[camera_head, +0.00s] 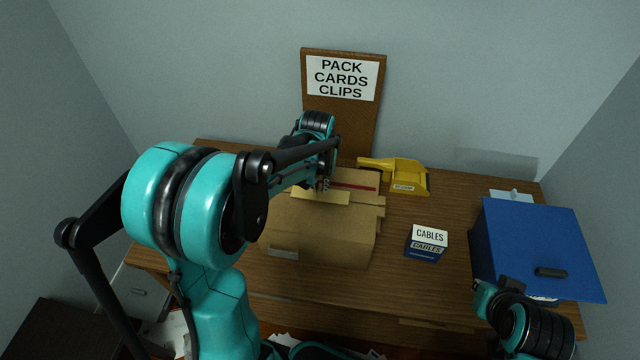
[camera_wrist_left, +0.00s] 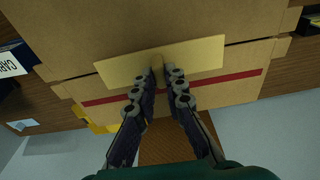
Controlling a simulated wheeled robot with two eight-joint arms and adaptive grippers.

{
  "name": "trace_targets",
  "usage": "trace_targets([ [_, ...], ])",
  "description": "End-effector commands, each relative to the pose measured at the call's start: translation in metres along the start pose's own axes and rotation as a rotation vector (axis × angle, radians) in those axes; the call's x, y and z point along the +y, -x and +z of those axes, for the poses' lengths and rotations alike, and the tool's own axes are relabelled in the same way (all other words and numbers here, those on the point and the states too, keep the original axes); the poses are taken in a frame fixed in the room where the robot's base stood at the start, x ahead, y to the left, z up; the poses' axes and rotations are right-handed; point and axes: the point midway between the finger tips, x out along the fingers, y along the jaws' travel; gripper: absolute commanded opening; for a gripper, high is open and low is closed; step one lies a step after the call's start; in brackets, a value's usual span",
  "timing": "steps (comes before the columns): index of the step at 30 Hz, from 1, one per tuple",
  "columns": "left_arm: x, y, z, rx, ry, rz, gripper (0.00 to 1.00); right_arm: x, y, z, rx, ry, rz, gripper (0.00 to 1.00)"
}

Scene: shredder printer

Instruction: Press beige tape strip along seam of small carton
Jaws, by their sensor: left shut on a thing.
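The small carton (camera_head: 318,232) lies closed on the desk, its top also filling much of the left wrist view (camera_wrist_left: 90,30). A beige tape strip (camera_head: 312,198) with a small round knob is at the carton top, beside a dark red line (camera_head: 356,186). In the left wrist view the strip (camera_wrist_left: 203,54) runs roughly parallel to the red line (camera_wrist_left: 220,82). My left gripper (camera_wrist_left: 165,75) is shut on the strip's knob; I cannot tell whether the strip touches the cardboard. My right arm shows at the lower right of the head view, but its fingers do not.
A yellow tape dispenser (camera_head: 408,176) stands behind the carton. A small cables box (camera_head: 427,243) stands to its right, then a large blue box (camera_head: 535,245). A corkboard (camera_head: 358,125) with a sign leans at the wall.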

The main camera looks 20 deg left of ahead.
Motion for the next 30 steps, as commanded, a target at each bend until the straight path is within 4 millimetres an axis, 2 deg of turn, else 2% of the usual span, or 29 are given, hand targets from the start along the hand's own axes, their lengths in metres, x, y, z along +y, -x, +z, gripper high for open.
trace_targets([
  [30,0.0000,-0.0093,0.0012,0.000,0.000,0.000,0.00,0.0000,-0.0061,0.0044,0.000,0.000,0.000,0.00],
])
